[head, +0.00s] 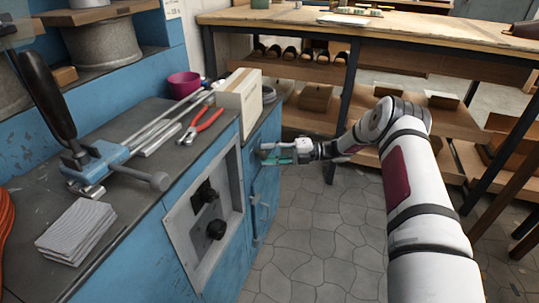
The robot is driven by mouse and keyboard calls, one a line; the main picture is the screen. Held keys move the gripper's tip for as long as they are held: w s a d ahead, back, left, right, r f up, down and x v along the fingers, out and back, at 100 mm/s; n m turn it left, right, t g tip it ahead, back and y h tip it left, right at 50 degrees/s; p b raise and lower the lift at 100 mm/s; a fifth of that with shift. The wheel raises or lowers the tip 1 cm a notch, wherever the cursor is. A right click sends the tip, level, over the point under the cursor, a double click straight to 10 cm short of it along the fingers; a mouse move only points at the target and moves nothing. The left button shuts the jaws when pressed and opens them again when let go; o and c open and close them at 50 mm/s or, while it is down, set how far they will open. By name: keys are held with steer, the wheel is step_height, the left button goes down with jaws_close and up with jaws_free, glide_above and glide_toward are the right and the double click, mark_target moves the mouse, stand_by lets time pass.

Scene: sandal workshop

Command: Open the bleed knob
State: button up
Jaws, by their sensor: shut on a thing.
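My gripper (268,153) is at the far end of the blue cabinet front (262,185), reaching in from the right. Its greenish fingers point left toward the cabinet face, one above the other. They are shut on a small fitting there, which I take to be the bleed knob. The fingers mostly hide it, and it is too small to tell how far it is turned.
The cabinet top holds a blue clamp tool (97,163), red pliers (200,126), a cream block (239,98), a magenta cup (184,84) and stacked grey sheets (76,231). A wooden bench (420,38) with shelves stands behind my arm. The stone floor (318,240) is clear.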

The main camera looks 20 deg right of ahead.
steer(key=shift+d+f+m, duration=0.1)
steer(key=shift+m, duration=0.2)
steer(key=o, duration=1.1)
steer(key=v, duration=1.2)
steer(key=shift+f, duration=0.15)
